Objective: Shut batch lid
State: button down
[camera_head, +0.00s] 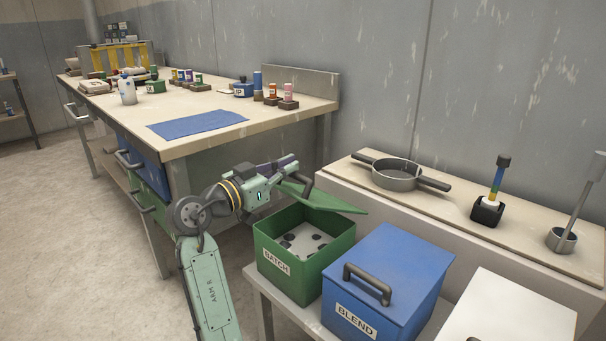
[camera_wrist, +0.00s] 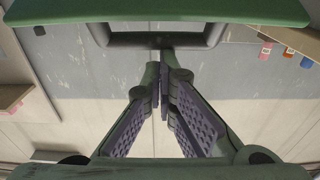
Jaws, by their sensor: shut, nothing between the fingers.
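The green batch box (camera_head: 276,265), labelled BATCH, stands on a low stand, and several dark round pieces show on a pale surface inside it. Its green lid (camera_head: 325,199) is open, raised above the box at the back. My gripper (camera_head: 296,163) is shut and empty, at the lid's left part in the head view; contact cannot be told there. In the wrist view my gripper's fingertips (camera_wrist: 166,57) meet just below the lid's dark handle (camera_wrist: 158,40). The green lid edge (camera_wrist: 160,12) spans the top of that view.
A blue box (camera_head: 385,275) labelled BLEND, with its lid down, stands right beside the batch box. A shelf behind holds a grey pan (camera_head: 397,174), a dark holder (camera_head: 487,210) and a metal cup (camera_head: 561,240). A workbench (camera_head: 190,138) stands to the left.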

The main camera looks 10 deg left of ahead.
jog(key=s+a+f+t+b, duration=0.1)
jog(key=s+f+b, duration=0.1)
jog(key=f+b, duration=0.4)
jog(key=s+a+f+t+h+b, duration=0.1)
jog(key=s+a+f+b, duration=0.1)
jog(key=f+b, duration=0.4)
jog(key=shift+s+a+h, duration=0.25)
jog(key=shift+s+h, duration=0.05)
jog(key=shift+s, duration=0.2)
jog(key=shift+f, duration=0.2)
jog(key=shift+w+r, duration=0.1)
